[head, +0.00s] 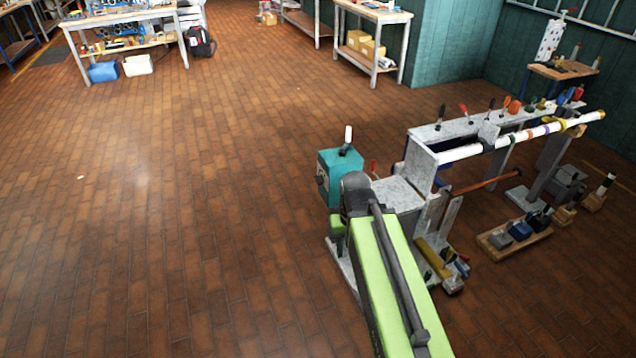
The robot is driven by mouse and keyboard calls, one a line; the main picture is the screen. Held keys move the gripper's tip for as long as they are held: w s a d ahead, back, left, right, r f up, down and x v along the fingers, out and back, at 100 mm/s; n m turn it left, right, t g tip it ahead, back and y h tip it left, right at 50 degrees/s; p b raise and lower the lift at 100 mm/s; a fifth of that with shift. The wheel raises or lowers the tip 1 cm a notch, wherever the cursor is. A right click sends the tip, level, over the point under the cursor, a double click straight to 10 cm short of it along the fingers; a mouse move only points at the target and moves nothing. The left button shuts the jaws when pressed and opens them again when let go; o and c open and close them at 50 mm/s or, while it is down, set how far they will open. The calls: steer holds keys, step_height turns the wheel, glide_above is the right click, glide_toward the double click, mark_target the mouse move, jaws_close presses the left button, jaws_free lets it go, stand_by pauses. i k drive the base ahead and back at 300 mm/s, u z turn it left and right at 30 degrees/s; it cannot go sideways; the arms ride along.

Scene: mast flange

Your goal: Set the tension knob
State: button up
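A teal box (340,172) stands at the left end of a long grey bench machine (460,132). A lever with a white grip (348,137) stands upright on the box. Small dark fittings (321,178) show on the box's left face, but I cannot tell whether one is the tension knob. My lime-green arm reaches up from the bottom edge, and its dark joint overlaps the machine just below the box. My gripper's fingers do not show; the arm hides the area beyond that joint.
A white rod with coloured bands (530,135) runs along the machine to the right. A wooden tray (515,240) with several small blocks lies on the floor. Workbenches (130,15) stand at the back. The brick floor at left (150,230) is clear.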

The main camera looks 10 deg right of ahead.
mark_target(319, 180)
steer(key=u, duration=0.05)
steer(key=i, duration=0.9)
steer(key=u, duration=0.85)
steer(key=i, duration=0.55)
steer(key=u, duration=0.75)
steer(key=k, duration=0.95)
steer(key=z, duration=0.1)
steer(key=i, duration=0.65)
steer(key=u, duration=0.1)
